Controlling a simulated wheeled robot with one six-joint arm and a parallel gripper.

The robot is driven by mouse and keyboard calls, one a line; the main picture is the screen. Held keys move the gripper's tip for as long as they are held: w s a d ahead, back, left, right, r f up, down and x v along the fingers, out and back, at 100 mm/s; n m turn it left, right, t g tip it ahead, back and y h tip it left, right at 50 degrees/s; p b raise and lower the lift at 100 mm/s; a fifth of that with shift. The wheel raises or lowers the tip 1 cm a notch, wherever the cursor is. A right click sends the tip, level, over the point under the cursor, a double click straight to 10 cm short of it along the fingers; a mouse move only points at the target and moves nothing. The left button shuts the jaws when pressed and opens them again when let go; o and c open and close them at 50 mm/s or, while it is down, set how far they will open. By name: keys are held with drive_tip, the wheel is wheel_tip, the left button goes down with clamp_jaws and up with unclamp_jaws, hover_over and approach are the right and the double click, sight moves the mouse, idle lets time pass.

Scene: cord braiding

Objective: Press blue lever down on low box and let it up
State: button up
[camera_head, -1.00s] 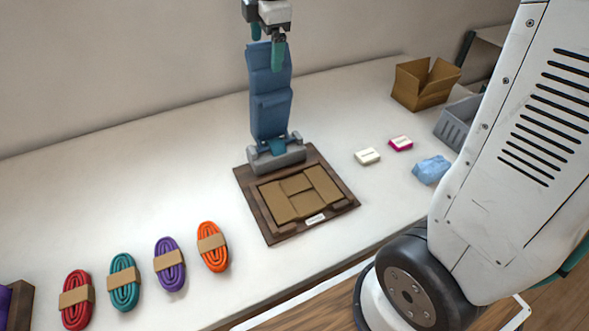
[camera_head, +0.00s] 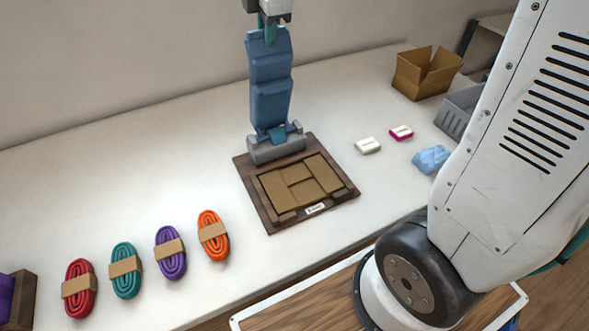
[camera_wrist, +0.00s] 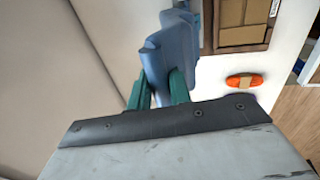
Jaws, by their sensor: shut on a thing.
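The blue lever (camera_head: 269,85) stands nearly upright, hinged in a grey bracket (camera_head: 277,148) at the back of a low brown box (camera_head: 262,214). The box has a dark wooden rim, tan panels on top and a small white label at its front. My gripper (camera_head: 266,34) is at the lever's upper end, its teal fingers closed on it. In the wrist view the lever (camera_wrist: 172,48) runs up from between the two teal fingers of my gripper (camera_wrist: 160,88), with the box rim (camera_wrist: 207,35) beyond. The exact contact is partly hidden.
Red (camera_head: 79,288), teal (camera_head: 125,271), purple (camera_head: 170,253) and orange (camera_head: 213,235) cord bundles lie left of the box. A white block (camera_head: 367,146), a pink-and-white block (camera_head: 401,132) and a blue cloth-like item (camera_head: 431,159) lie right. An open cardboard box (camera_head: 424,75) stands behind them.

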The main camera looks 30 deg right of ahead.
drive_tip(key=shift+s+f, duration=0.15)
drive_tip(key=shift+s, duration=2.65)
drive_tip(key=s+f, duration=0.1)
drive_tip(key=s, duration=0.4)
drive_tip(key=shift+s+f, duration=0.3)
drive_tip(key=shift+s, duration=0.1)
drive_tip(key=s+f, duration=0.3)
drive_tip(key=s, duration=0.2)
drive_tip(key=shift+s, duration=0.15)
